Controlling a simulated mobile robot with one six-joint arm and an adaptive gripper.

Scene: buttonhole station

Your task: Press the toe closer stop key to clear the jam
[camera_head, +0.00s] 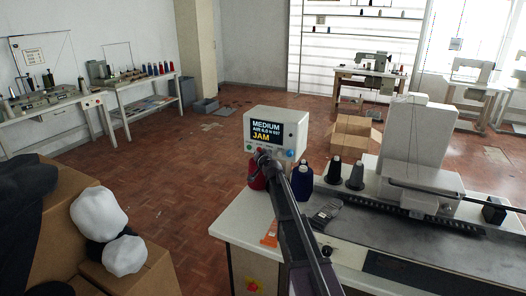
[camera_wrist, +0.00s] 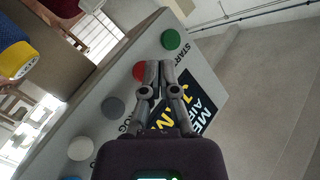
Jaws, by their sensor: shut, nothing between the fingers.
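The white control box (camera_head: 290,122) stands on the machine table. Its screen (camera_head: 266,129) reads "MEDIUM" and, in yellow, "JAM". In the wrist view the box face shows a row of round keys: a green key (camera_wrist: 171,39) labelled "START", a red key (camera_wrist: 138,71), a grey key (camera_wrist: 113,107), a white key (camera_wrist: 81,148) and a blue one at the edge. My gripper (camera_wrist: 153,64) is shut and empty. Its fingertips overlap the right side of the red key, whose label is hidden. I cannot tell whether they touch it. The head view shows my gripper (camera_head: 262,155) at the box's lower front.
Red and blue thread cones (camera_head: 302,183) stand by the box, with dark cones (camera_head: 355,175) to their right. A grey sock (camera_head: 324,213) and an orange item (camera_head: 270,234) lie on the table (camera_head: 232,221). Cardboard boxes (camera_head: 152,262) with white bundles stand at left.

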